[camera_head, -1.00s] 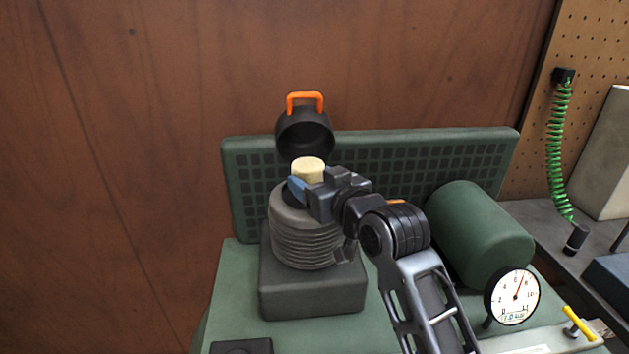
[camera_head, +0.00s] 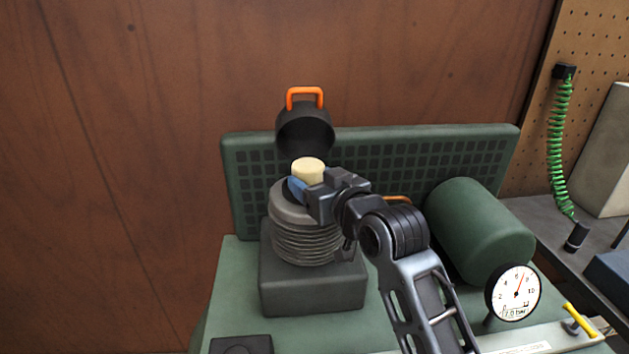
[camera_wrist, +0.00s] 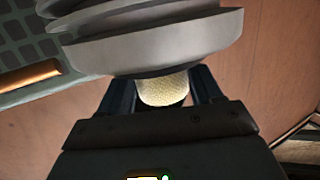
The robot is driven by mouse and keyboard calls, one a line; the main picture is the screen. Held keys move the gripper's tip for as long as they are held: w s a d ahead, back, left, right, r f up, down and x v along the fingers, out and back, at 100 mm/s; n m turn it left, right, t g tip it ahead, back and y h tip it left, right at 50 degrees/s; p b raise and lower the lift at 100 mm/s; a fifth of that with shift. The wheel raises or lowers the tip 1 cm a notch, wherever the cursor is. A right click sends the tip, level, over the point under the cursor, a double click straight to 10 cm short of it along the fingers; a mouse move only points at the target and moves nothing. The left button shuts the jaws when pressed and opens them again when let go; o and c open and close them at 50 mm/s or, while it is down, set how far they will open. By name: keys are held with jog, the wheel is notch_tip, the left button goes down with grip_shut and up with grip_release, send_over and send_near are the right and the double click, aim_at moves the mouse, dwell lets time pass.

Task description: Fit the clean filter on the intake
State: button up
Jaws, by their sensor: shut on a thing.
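The cream, pale yellow filter (camera_head: 308,170) is at the top of the grey ribbed intake (camera_head: 306,236), on the dark block of the machine. My gripper (camera_head: 303,187) is shut on the filter, reaching in from the right. In the wrist view the filter (camera_wrist: 163,89) shows between my two fingers, with the grey rim of the intake (camera_wrist: 155,45) close beside it. Whether the filter is fully seated cannot be told, as its lower part is hidden. The black cover with an orange handle (camera_head: 305,125) stands open behind the intake.
A green grille panel (camera_head: 430,150) stands behind. A green cylinder (camera_head: 480,232) and a round gauge (camera_head: 513,293) are at the right. A yellow-handled valve (camera_head: 579,320) is at the lower right. A green coiled hose (camera_head: 559,150) hangs at the far right.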

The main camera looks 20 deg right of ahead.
jog(key=o, duration=0.7)
jog(key=shift+o, duration=0.2)
jog(key=s+d+r+p, duration=0.1)
jog(key=s+p, duration=0.1)
jog(key=s, duration=0.9)
jog(key=shift+r, duration=0.3)
jog(key=s+a+f+m+h, duration=0.1)
jog(key=s+f, duration=0.5)
jog(key=s, duration=0.2)
jog(key=s+f+m, duration=0.1)
jog(key=s+f, duration=0.4)
jog(key=s, duration=0.4)
jog(key=s+n+g+b, duration=0.1)
jog(key=s, duration=2)
jog(key=shift+a+r+b, duration=0.3)
jog(key=shift+a+r, duration=0.05)
